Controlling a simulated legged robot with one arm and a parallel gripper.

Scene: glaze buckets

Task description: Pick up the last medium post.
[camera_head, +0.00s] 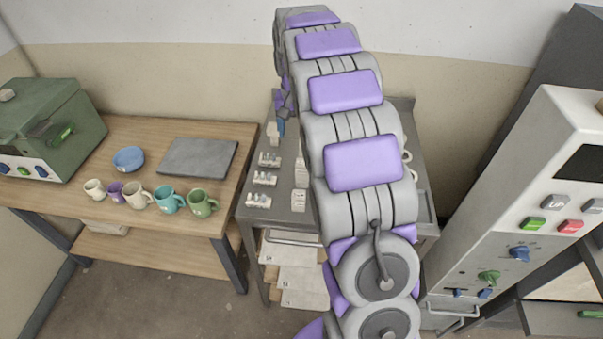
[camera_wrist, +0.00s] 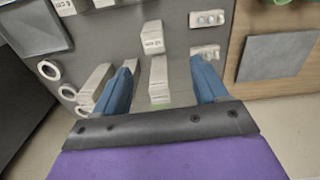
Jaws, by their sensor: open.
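In the wrist view, a pale upright post (camera_wrist: 158,78) stands between the two blue fingers of my gripper (camera_wrist: 161,66). The fingers are apart, with a gap on each side of the post. A shorter-looking pale post (camera_wrist: 152,38) stands beyond it. Longer pale posts (camera_wrist: 97,82) stand outside the left finger, partly hidden by it. In the head view, my arm hides much of the grey metal table (camera_head: 288,218). A blue fingertip of my gripper (camera_head: 281,126) shows beside the arm, near a small pale post (camera_head: 272,132). Another pale post (camera_head: 299,178) stands nearer.
Small white cone holders (camera_head: 264,178) line the metal table's left side. White rings (camera_wrist: 48,70) stand near the posts. A wooden table (camera_head: 130,218) on the left holds mugs (camera_head: 169,200), a blue bowl (camera_head: 129,159) and a grey slab (camera_head: 198,158). A control cabinet (camera_head: 500,215) stands right.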

